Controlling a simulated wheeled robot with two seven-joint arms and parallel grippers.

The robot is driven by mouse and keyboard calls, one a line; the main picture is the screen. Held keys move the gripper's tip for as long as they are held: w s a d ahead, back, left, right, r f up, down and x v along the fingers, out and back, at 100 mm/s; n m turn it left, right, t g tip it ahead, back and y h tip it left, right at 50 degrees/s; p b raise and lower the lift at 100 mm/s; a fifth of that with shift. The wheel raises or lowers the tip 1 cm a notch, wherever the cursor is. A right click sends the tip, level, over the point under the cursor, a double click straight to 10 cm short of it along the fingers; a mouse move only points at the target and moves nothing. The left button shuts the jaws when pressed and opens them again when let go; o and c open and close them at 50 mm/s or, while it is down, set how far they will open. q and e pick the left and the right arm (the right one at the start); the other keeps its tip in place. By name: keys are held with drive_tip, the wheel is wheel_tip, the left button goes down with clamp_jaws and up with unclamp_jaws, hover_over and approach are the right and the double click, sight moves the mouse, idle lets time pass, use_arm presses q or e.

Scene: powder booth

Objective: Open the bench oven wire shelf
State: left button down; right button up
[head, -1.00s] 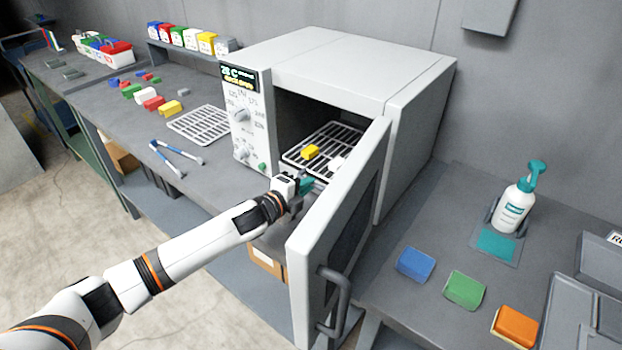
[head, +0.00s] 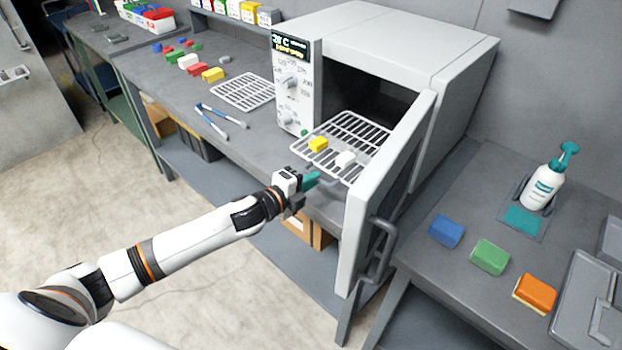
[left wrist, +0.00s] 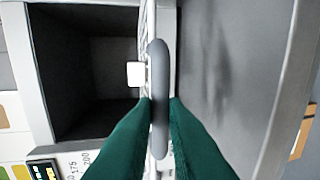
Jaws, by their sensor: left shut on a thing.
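The bench oven (head: 385,45) stands on the bench with its door (head: 385,190) swung open toward me. Its wire shelf (head: 352,128) sticks well out of the oven mouth. A yellow block (head: 318,144) and a white block (head: 345,159) lie on the shelf. My left gripper (head: 312,179) is at the shelf's front edge, left of the door. In the left wrist view its green fingers are shut on the grey shelf handle (left wrist: 159,95). The white block (left wrist: 135,74) shows there beside the handle, and the oven cavity (left wrist: 85,85) looks empty. My right gripper is not in view.
The open door stands close to the right of my gripper. A loose wire rack (head: 243,91) and blue-handled tongs (head: 220,122) lie left of the oven. Blue (head: 446,231), green (head: 490,257) and orange (head: 535,293) sponges and a pump bottle (head: 546,186) are on the right bench.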

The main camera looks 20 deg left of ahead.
use_arm(q)
drive_tip(key=c, duration=1.7)
unclamp_jaws()
drive_tip(key=shift+b+v, duration=1.2)
drive_tip(key=shift+v, duration=4.85)
drive_tip(key=shift+f, duration=0.1)
